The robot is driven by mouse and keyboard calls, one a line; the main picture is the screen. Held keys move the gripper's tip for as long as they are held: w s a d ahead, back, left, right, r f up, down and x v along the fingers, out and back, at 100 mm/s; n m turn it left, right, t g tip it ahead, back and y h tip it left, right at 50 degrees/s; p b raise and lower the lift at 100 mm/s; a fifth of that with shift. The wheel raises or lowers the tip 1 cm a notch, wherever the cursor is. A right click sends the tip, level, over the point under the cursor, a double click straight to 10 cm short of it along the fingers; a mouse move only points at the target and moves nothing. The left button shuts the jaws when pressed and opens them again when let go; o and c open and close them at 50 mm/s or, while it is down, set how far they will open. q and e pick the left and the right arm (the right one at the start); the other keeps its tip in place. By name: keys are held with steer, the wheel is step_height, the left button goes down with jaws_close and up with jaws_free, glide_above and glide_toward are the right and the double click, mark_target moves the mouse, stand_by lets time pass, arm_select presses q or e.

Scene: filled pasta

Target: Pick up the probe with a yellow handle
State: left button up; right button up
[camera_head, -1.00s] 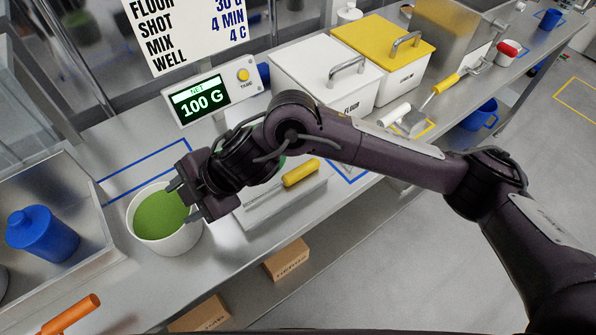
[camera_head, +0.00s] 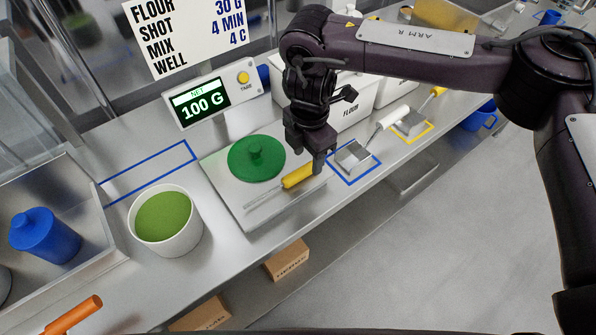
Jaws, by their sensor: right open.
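The probe with the yellow handle (camera_head: 297,177) lies on the front part of the steel scale plate (camera_head: 222,176). Its thin metal rod points left toward the white tub. My right gripper (camera_head: 312,163) is open and points down at the right end of the handle. One finger overlaps that end in the picture; I cannot tell whether it touches. The gripper's far side is partly hidden by its own body. My left gripper is not in view.
A green lid (camera_head: 257,158) sits on the plate behind the probe. A white tub of green filling (camera_head: 168,222) stands to the left. Scoops (camera_head: 356,158) lie to the right, near flour bins (camera_head: 347,101). The counter's front edge is close to the plate.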

mark_target(306, 167)
steer(key=shift+a+f+p, duration=0.15)
steer(key=shift+f+p, duration=0.4)
steer(key=shift+f, duration=1.25)
jaws_close()
steer(key=shift+r, duration=0.1)
